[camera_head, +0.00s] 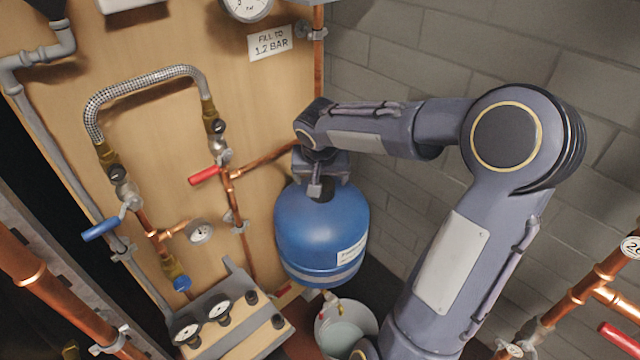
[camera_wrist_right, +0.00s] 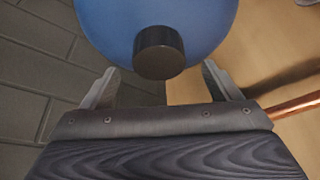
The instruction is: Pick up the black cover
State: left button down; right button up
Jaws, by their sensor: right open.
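The black cover (camera_wrist_right: 159,52) is a short round cap on the end of the blue tank (camera_wrist_right: 205,18). In the right wrist view it sits at the top middle, between the two fingers of my right gripper (camera_wrist_right: 168,88) and apart from both. The gripper is open and empty. In the head view, my right gripper (camera_head: 318,186) is at the top of the blue tank (camera_head: 318,240), and the cover (camera_head: 322,193) is mostly hidden behind it. My left gripper is not in view.
A wooden panel carries copper pipes, a red lever (camera_head: 204,175), a blue lever (camera_head: 101,229) and a braided hose (camera_head: 140,80). A white bucket (camera_head: 345,322) stands below the tank. A grey block wall (camera_head: 420,60) is behind my right arm. A gauge box (camera_head: 235,318) sits at lower left.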

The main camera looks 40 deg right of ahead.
jog(key=x, duration=0.4)
jog(key=shift+d+f, duration=0.1)
jog(key=shift+d, duration=0.05)
jog(key=c, duration=1)
